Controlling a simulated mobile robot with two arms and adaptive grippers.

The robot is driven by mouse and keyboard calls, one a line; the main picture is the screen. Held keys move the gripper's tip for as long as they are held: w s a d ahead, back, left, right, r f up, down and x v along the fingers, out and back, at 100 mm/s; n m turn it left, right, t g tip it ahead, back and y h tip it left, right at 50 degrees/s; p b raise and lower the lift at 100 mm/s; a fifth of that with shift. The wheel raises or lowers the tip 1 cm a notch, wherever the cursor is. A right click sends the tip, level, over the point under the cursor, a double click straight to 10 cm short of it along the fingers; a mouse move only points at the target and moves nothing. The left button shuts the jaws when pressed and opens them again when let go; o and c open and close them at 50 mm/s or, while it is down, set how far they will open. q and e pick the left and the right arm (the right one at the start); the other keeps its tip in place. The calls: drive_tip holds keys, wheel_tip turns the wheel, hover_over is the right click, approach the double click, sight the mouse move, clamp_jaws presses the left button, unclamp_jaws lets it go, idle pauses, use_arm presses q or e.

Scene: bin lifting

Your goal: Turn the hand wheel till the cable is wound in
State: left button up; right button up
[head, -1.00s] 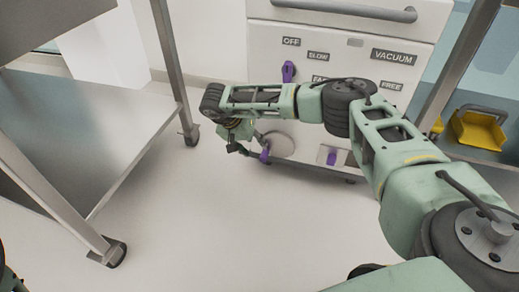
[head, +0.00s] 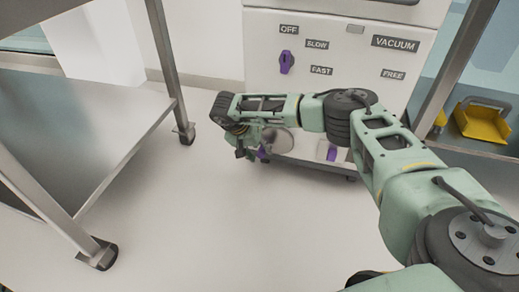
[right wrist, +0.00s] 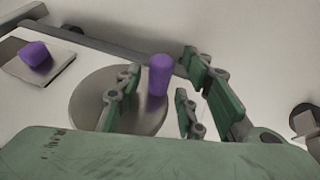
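The hand wheel (head: 282,143) is a grey disc low on the front of a white cabinet, partly hidden by my right arm in the head view. The wheel face (right wrist: 88,100) also shows in the right wrist view, with an upright purple handle (right wrist: 159,76) at its edge. My right gripper (head: 246,146) is at the wheel's left side. In the right wrist view its fingers (right wrist: 160,88) are apart, on either side of the handle, with gaps visible. The cable cannot be made out. My left gripper is not in view.
The white cabinet (head: 262,75) carries a purple selector (head: 287,62) with labels and a purple switch (head: 332,153) right of the wheel. A steel table (head: 90,130) stands at left. A yellow bin (head: 482,124) is at right. The floor (head: 210,220) in front is clear.

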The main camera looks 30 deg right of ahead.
clamp_jaws()
drive_tip(key=shift+s, duration=0.1)
